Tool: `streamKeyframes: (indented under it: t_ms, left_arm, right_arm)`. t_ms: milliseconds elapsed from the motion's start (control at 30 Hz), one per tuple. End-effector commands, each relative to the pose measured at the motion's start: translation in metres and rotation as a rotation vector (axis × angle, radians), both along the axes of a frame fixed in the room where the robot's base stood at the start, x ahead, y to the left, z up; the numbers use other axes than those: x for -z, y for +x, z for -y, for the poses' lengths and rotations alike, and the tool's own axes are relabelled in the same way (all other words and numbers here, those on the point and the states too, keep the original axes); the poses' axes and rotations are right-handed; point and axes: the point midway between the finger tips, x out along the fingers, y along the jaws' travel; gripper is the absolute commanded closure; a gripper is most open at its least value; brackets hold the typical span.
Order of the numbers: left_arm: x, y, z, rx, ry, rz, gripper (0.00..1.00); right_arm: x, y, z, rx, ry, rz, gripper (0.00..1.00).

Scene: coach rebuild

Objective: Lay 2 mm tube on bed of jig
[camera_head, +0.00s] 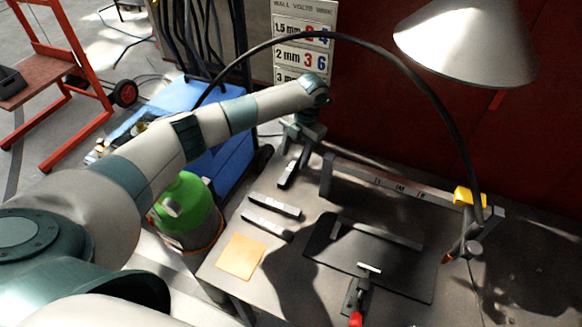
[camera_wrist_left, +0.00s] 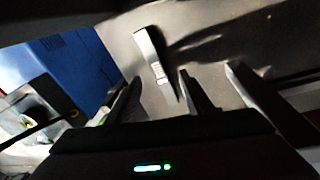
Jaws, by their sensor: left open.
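My left gripper (camera_head: 302,142) points down at the back left of the bench, open and empty. Just below it in the head view lies a short grey tube or bar (camera_head: 288,173), which also shows ahead of the fingers in the left wrist view (camera_wrist_left: 152,55). I see a gap between them, though its height is unclear. Two similar pieces, one (camera_head: 275,205) and another (camera_head: 267,225), lie nearer the front. I cannot read which is 2 mm. The jig has a dark plate (camera_head: 325,255), a raised grey bar (camera_head: 390,236) and a red-handled clamp (camera_head: 355,302). My right gripper is out of view.
A long labelled beam (camera_head: 395,187) stands behind the jig, with a yellow clamp (camera_head: 463,196) at its right end. A lamp (camera_head: 465,45) hangs above on a curved arm. An orange square (camera_head: 240,257) lies front left. A green cylinder (camera_head: 185,212) stands left of the bench.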

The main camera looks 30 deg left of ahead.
Motion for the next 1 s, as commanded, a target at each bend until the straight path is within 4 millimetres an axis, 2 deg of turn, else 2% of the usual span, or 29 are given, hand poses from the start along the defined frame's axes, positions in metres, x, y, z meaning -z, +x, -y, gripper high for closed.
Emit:
streamKeyframes:
  t_ms: [100, 333, 833, 867, 1000]
  left_arm:
    - [0.015, -0.003, -0.003, 0.000, 0.002, -0.004, 0.52]
    - [0.038, -0.003, -0.006, 0.000, 0.001, -0.001, 0.52]
    - [0.041, -0.003, -0.007, 0.001, 0.001, 0.000, 0.52]
    - [0.041, -0.003, -0.007, 0.001, 0.001, 0.000, 0.57]
    - [0.041, -0.003, -0.007, 0.001, 0.001, 0.000, 0.90]
  right_arm:
    - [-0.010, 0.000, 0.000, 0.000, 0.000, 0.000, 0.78]
    - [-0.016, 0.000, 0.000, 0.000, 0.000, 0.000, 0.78]
    - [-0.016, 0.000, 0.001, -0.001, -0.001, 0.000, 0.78]
    - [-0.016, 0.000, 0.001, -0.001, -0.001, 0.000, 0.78]
    - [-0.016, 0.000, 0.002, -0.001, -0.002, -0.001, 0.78]
